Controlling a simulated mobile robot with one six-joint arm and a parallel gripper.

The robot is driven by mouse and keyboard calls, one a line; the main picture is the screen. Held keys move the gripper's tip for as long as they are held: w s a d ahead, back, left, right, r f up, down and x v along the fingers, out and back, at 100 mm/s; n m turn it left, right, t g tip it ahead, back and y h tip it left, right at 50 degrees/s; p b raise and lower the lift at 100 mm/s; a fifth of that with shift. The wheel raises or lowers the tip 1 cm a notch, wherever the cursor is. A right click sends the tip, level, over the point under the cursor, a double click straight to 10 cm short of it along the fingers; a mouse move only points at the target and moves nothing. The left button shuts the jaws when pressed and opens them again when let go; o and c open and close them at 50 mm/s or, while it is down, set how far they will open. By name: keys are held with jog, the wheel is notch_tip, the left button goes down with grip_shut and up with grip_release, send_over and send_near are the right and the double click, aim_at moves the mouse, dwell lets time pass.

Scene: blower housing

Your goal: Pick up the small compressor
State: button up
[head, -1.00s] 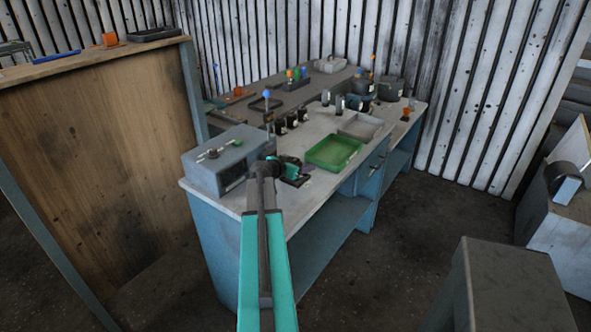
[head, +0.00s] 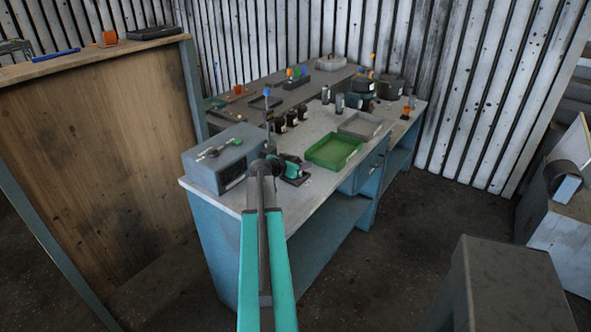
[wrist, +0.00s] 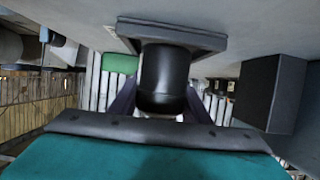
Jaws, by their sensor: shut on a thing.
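The small compressor seems to be the black cylinder (wrist: 164,75) on a flat grey square plate (wrist: 172,36) in the wrist view, which shows the scene upside down. My gripper (wrist: 160,104) has one dark finger on each side of the cylinder and is shut on it. In the head view my gripper (head: 291,168) is low over the front left part of the pale workbench (head: 318,205). The dark plate (head: 297,180) shows just beside it, and my arm hides part of the area. I cannot tell whether the plate touches the benchtop.
A grey box (head: 222,165) with small parts on top stands close on the left. A green tray (head: 334,151) and a grey tray (head: 361,126) lie to the right. Several black jars (head: 291,118) stand behind. A grey block (head: 510,285) is at lower right.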

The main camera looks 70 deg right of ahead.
jog(key=shift+r, duration=0.15)
jog(key=shift+r+b, duration=0.8)
jog(key=shift+r, duration=0.55)
jog(key=shift+a+r, duration=0.1)
jog(key=shift+r, duration=0.2)
jog(key=s+a+b, duration=0.1)
jog(key=a, duration=0.3)
jog(key=s+a+b, duration=0.1)
jog(key=a+b, duration=0.1)
jog(key=a, duration=0.2)
jog(key=s+a+r+b, duration=0.1)
jog(key=a+b, duration=0.1)
jog(key=a, duration=0.2)
jog(key=shift+s+a, duration=0.3)
jog(key=shift+a, duration=0.1)
jog(key=shift+b, duration=0.85)
jog(key=shift+s+a+b, duration=0.1)
jog(key=shift+a+b, duration=0.2)
jog(key=shift+b, duration=0.9)
jog(key=a+b, duration=0.1)
jog(key=b, duration=0.3)
jog(key=shift+s, duration=0.15)
jog(key=shift+s+a+r+b, duration=0.1)
jog(key=shift+a+r+b, duration=0.25)
jog(key=shift+b, duration=0.8)
